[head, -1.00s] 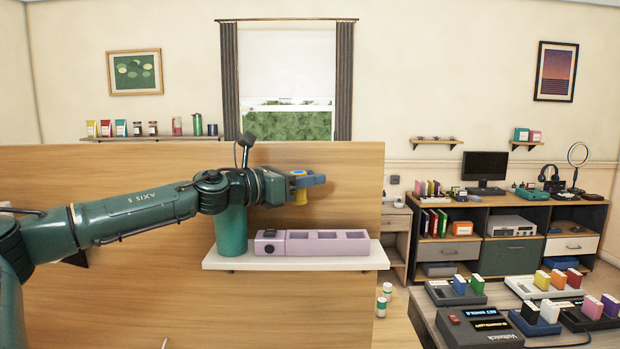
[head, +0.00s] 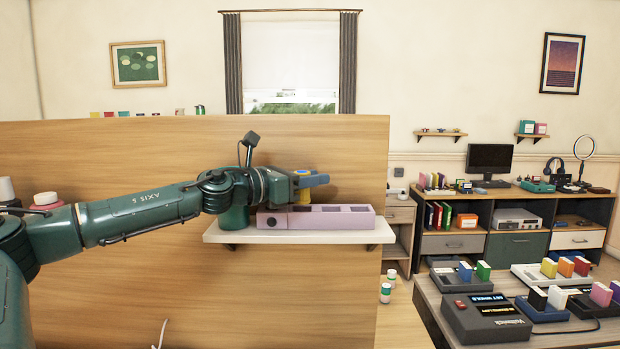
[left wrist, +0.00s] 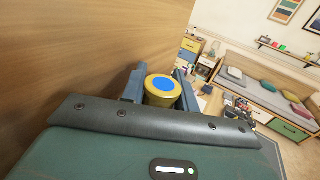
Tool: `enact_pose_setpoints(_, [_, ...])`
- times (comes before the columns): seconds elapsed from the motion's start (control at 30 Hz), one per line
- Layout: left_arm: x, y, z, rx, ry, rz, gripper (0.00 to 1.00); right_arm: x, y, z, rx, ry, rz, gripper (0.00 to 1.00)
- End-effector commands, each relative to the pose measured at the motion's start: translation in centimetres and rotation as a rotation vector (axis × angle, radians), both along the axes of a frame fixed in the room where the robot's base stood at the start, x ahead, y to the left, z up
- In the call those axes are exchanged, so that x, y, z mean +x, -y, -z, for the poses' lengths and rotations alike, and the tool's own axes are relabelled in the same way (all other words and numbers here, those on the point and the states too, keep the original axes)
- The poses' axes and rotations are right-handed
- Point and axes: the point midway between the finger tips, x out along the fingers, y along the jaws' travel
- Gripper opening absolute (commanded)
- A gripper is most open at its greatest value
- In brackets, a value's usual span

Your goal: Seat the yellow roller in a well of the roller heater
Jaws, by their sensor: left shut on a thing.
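The roller heater (head: 346,221) is a long mauve block with a row of dark square wells in its top and a dark knob at its left end. It sits on a white wall shelf. My left gripper (head: 314,182) is shut on the yellow roller (head: 304,197), just above the left-middle part of the heater. In the left wrist view, the yellow roller (left wrist: 160,90) shows its blue-centred top between the two fingers (left wrist: 158,86). The roller looks roughly upright. Its lower end is close to the heater top; I cannot tell whether it enters a well. My right gripper is out of view.
A wooden panel (head: 350,150) rises behind the shelf. A desk with several devices (head: 486,318) is at the lower right.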

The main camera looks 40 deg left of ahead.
Motion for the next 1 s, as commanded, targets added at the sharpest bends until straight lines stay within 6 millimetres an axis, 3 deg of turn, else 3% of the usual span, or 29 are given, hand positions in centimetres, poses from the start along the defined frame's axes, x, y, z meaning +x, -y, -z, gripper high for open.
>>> enact_pose_setpoints(1.0, [0.0, 0.01, 0.04, 0.001, 0.001, 0.0, 0.07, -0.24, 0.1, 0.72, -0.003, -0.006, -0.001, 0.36])
